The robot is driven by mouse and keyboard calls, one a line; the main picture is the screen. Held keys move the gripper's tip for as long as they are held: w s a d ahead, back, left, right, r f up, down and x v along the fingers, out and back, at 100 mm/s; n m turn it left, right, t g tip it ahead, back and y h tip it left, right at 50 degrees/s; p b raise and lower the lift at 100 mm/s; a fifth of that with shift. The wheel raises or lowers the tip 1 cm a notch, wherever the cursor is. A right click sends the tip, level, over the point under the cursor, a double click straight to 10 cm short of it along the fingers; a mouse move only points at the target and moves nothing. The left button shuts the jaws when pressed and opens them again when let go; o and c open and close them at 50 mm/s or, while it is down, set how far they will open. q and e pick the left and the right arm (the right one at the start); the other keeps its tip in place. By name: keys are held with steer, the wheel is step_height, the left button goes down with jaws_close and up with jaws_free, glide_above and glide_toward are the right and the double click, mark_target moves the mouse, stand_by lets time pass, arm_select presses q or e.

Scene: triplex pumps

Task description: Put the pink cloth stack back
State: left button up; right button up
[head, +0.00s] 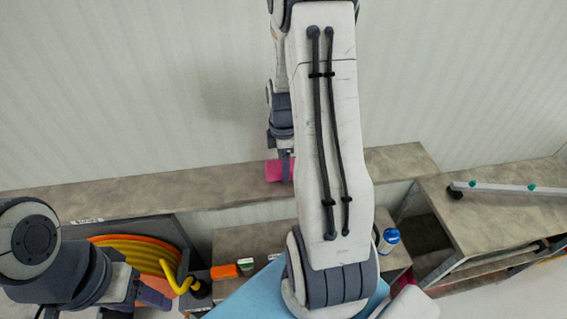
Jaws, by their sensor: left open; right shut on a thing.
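The pink cloth stack (272,171) is at the long upper shelf board along the wall, in the middle of the head view. My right gripper (286,167) points down at it and is shut on it. My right forearm hides what lies to the right of the stack. I cannot tell whether the stack rests on the board or is held just above it. My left gripper (141,297) is low at the left, far from the stack. It is open, and no object shows in it.
The long board (150,193) is bare to the left of the stack. Below it are a coiled orange hose (140,250), an orange item (224,271), a blue-and-white container (389,240) and a light blue surface (245,302). A metal bar (505,187) lies on the right bench (490,220).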

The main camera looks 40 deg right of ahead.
steer(key=shift+f, duration=0.3)
